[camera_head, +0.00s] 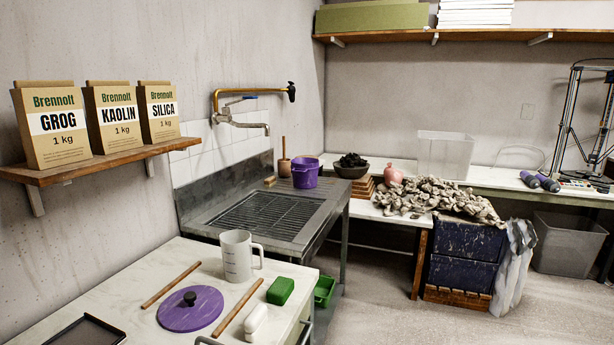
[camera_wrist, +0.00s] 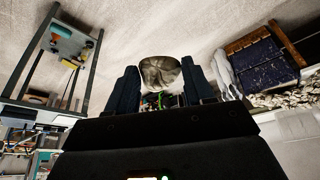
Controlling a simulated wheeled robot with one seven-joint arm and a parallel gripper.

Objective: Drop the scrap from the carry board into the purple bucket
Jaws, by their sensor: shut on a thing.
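The purple bucket (camera_head: 306,173) stands upright at the back of the metal sink unit in the head view, its handle hanging at the front. My gripper (camera_wrist: 162,78) shows only in the wrist view. Its two dark fingers are shut on a rounded grey-beige lump, the scrap (camera_wrist: 160,70), which sticks out past the fingertips. The bucket cannot be made out in the wrist view. I cannot identify the carry board in either view.
In the wrist view, a trolley (camera_wrist: 70,45) with small items stands left over open floor.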

